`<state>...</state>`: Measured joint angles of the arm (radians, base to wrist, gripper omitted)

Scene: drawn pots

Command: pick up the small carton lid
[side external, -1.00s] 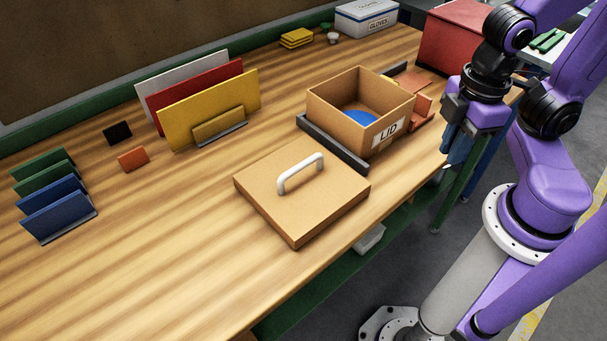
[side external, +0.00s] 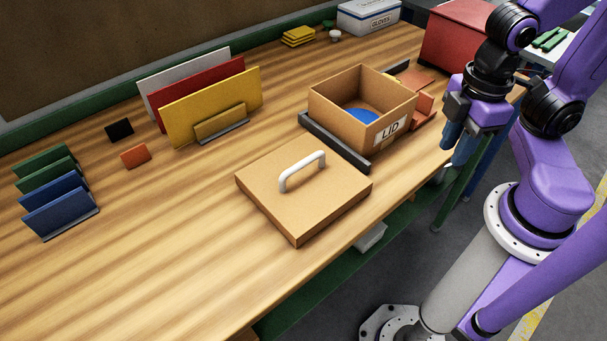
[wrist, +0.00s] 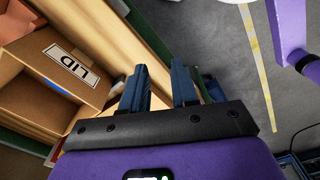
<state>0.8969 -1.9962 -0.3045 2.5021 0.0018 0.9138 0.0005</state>
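The carton lid (side external: 325,207) is a flat, square, brown cardboard piece with a white arched handle (side external: 284,181) on top. It lies flat on the wooden bench, in front of the open carton. The open carton (side external: 340,118) has a label reading LID and a blue round thing inside; its labelled side also shows in the wrist view (wrist: 50,55). My gripper (side external: 455,160) hangs off the bench's right edge, well apart from the lid. In the wrist view my gripper (wrist: 160,78) has its two blue fingers apart with nothing between them. The lid is not visible in the wrist view.
A dark bar (side external: 334,142) lies between lid and carton. Orange blocks (side external: 424,106) stand right of the carton. Upright panels (side external: 210,105) and several green and blue plates (side external: 58,205) stand at left. A red box (side external: 455,40) is behind. The bench's front left is clear.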

